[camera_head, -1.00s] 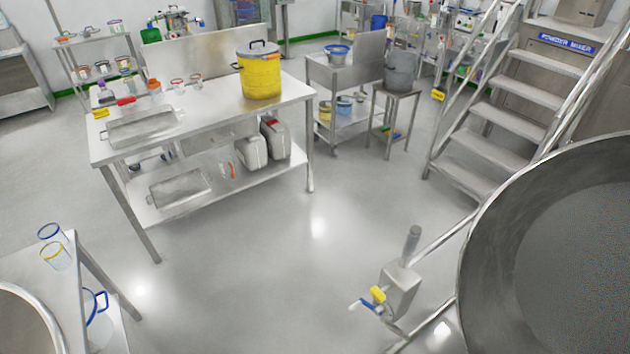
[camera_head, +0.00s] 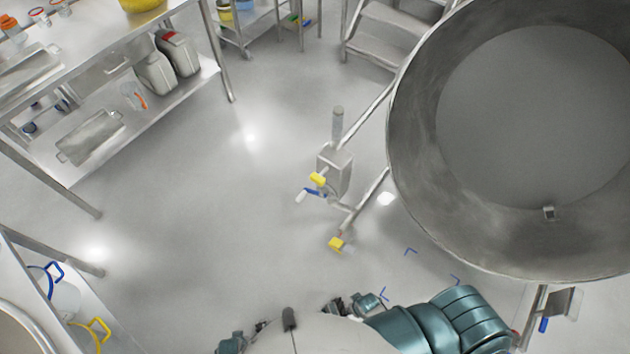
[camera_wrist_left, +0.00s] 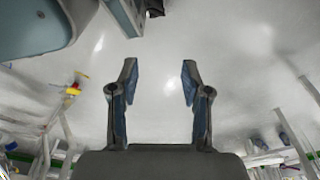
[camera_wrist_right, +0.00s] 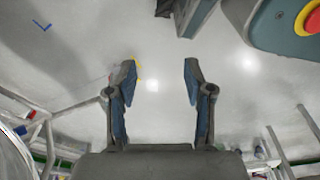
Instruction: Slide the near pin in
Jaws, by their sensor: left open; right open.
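In the head view a small yellow block (camera_head: 336,243) with a short grey stub sits low on the frame beside the big bowl. It may be the near pin; I cannot tell if it is in or out. Farther off, a second yellow block (camera_head: 317,179) sits on a grey post box, with a blue-and-white handle (camera_head: 312,194) beside it. My left gripper (camera_wrist_left: 157,82) is open and empty, with bare floor between its fingers. My right gripper (camera_wrist_right: 160,82) is open and empty too. A bit of yellow shows behind its left finger. In the head view I cannot make out the fingers.
A large steel bowl (camera_head: 420,195) fills the right, on a tubular frame. Steel steps (camera_head: 385,35) stand behind it. A steel bench (camera_head: 135,120) with canisters is at the upper left, and another table at the lower left.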

